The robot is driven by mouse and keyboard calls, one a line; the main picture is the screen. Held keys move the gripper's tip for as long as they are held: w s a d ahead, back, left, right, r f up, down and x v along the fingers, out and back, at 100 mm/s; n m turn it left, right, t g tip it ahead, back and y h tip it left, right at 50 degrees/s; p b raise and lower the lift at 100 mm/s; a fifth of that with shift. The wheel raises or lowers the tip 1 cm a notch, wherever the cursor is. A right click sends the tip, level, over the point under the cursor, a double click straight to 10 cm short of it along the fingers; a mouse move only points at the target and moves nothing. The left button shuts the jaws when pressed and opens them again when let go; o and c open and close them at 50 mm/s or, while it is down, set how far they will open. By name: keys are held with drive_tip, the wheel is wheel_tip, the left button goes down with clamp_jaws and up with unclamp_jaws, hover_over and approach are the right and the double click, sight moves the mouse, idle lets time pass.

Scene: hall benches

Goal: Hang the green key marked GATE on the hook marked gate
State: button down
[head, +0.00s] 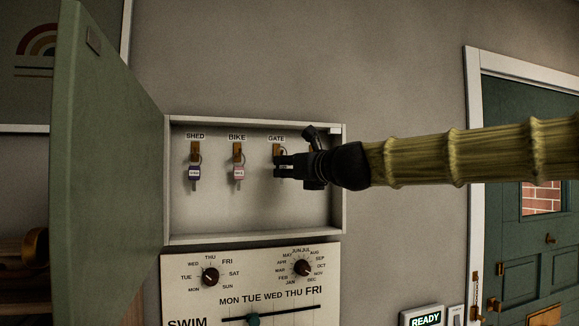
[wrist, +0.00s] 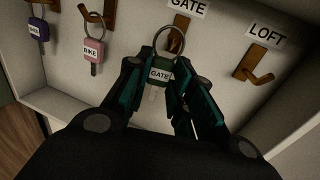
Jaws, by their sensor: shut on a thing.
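My gripper (head: 287,166) reaches in from the right to the GATE hook in the head view. In the wrist view my gripper (wrist: 165,82) is shut on the green key tag marked GATE (wrist: 160,73). The key's ring (wrist: 169,40) stands up above the tag, in front of the wooden hook marked GATE (wrist: 179,24). I cannot tell whether the ring is around the hook or only in front of it. In the head view the GATE hook (head: 276,149) shows just above my fingers, and the tag is mostly hidden by them.
The key cabinet (head: 340,190) is open, its green door (head: 105,160) swung out left. A purple SHED key (head: 194,173) and pink BIKE key (head: 239,173) hang left of my gripper. The bare LOFT hook (wrist: 254,72) is to the right. A dial board (head: 250,290) is below.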

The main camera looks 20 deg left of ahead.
drive_tip(key=shift+w+a, duration=0.2)
drive_tip(key=shift+w, duration=0.15)
drive_tip(key=shift+w+a+f+b, duration=0.2)
drive_tip(key=shift+w+f+b, duration=0.05)
drive_tip(key=shift+f, duration=0.15)
drive_tip(key=shift+w+a+f+b, duration=0.15)
drive_tip(key=shift+w+f+b, duration=0.05)
drive_tip(key=shift+f, duration=0.2)
drive_tip(key=c, duration=1.2)
unclamp_jaws()
drive_tip(key=shift+o, duration=0.2)
